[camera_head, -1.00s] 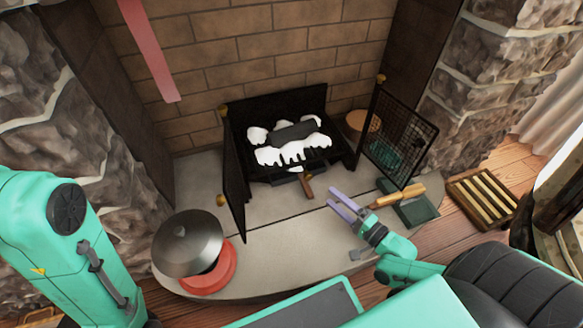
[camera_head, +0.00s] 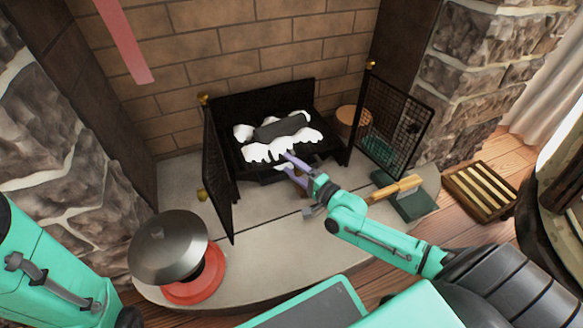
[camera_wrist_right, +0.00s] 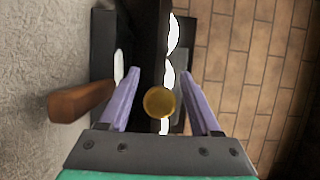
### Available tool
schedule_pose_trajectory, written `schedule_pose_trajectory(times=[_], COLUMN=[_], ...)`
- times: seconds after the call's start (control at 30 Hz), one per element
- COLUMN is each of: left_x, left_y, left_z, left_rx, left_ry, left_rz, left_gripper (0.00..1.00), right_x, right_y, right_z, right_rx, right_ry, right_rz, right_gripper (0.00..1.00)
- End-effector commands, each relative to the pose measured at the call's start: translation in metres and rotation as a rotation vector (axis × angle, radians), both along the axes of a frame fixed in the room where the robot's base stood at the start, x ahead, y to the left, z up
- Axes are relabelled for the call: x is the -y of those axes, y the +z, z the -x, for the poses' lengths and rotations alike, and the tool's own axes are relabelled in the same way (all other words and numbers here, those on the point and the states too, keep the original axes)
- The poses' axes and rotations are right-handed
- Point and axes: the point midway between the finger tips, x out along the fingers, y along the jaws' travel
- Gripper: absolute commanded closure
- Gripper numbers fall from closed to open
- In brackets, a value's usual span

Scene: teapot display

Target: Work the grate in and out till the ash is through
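The black grate (camera_head: 262,170) stands in the brick fireplace with white ash (camera_head: 262,152) and a dark log (camera_head: 280,127) on it. My right gripper (camera_head: 286,163) is open at the grate's front. In the right wrist view, a round brass knob (camera_wrist_right: 160,102) shows between my open fingers (camera_wrist_right: 158,100); no grip on it is visible. A wooden handle (camera_wrist_right: 80,100) lies outside the fingers, to the left; in the head view my right gripper largely hides it. My left arm is at the lower left, its gripper out of view.
Mesh doors stand open at the left (camera_head: 220,170) and right (camera_head: 397,120). A grey dome (camera_head: 168,245) on a red base (camera_head: 208,280) stands front left. A green dustpan (camera_head: 412,207) and wooden-handled brush (camera_head: 396,187) lie at right, near a slatted wooden tray (camera_head: 483,190).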

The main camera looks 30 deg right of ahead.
Motion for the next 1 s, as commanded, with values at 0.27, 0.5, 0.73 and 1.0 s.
schedule_pose_trajectory(times=[0.27,0.5,0.73,1.0], left_x=[0.0002,0.0002,0.0001,0.0001], left_y=[0.0000,-0.0001,-0.0001,-0.0002], left_z=[0.0000,-0.0002,-0.0002,-0.0004], left_rx=[0.000,-0.001,-0.001,-0.001], left_ry=[0.000,-0.001,0.000,0.000], left_rz=[0.000,-0.001,0.000,0.000], left_gripper=[0.50,0.50,0.50,0.50], right_x=[0.0001,0.0003,0.0002,0.0004], right_y=[-0.0003,-0.0004,-0.0006,-0.0008], right_z=[0.0004,0.0005,0.0007,0.0007], right_rx=[0.000,0.000,-0.001,-0.001], right_ry=[0.000,0.000,0.000,0.000], right_rz=[0.000,0.001,0.001,0.001], right_gripper=[1.00,1.00,1.00,1.00])
